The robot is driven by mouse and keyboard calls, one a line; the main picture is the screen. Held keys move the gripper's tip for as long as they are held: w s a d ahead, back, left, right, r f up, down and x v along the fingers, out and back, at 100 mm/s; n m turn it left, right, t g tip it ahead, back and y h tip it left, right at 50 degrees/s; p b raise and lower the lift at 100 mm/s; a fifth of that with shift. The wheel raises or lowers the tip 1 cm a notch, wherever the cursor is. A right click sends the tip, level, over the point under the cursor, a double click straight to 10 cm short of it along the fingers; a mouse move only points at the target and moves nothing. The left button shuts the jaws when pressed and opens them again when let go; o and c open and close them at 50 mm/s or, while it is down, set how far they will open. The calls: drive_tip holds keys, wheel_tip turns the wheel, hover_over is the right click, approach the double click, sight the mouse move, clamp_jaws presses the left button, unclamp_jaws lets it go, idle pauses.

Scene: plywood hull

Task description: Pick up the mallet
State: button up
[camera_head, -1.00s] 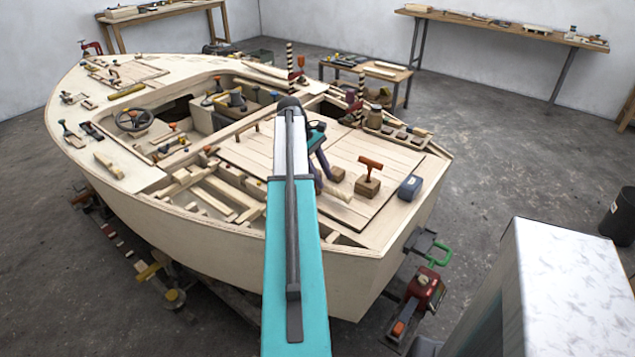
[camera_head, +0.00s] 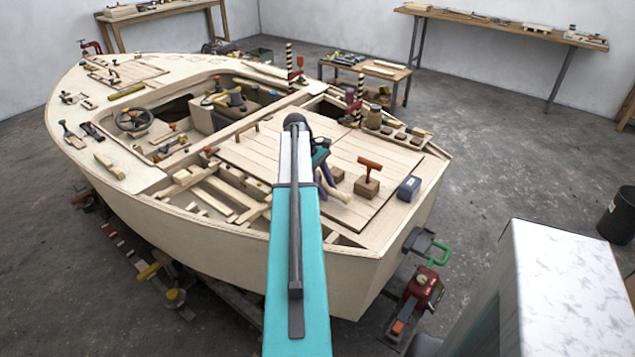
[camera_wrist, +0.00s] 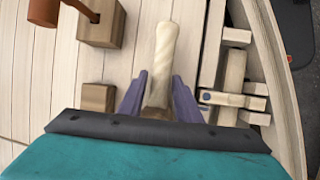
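A pale, rounded wooden piece that looks like the mallet's handle (camera_wrist: 163,50) lies on the deck in the wrist view, pointing away from me. A darker wooden part shows at its near end, partly hidden between the fingers. In the head view the pale piece (camera_head: 340,194) is beside the fingertips. My gripper (camera_wrist: 160,76) has its purple fingers apart, one on each side of the pale piece, with narrow gaps visible. In the head view my gripper (camera_head: 327,186) is low over the deck, partly hidden by my arm.
A wooden block with a rust-coloured T-handle (camera_head: 369,178) stands right of my gripper. A smaller wooden block (camera_wrist: 97,97) sits left of the fingers. A blue-grey box (camera_head: 409,187) is near the stern. Open framing with wooden strips (camera_wrist: 232,85) lies to the right in the wrist view.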

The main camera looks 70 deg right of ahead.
drive_tip(key=shift+s+f, duration=0.2)
drive_tip(key=shift+f, duration=0.2)
clamp_jaws()
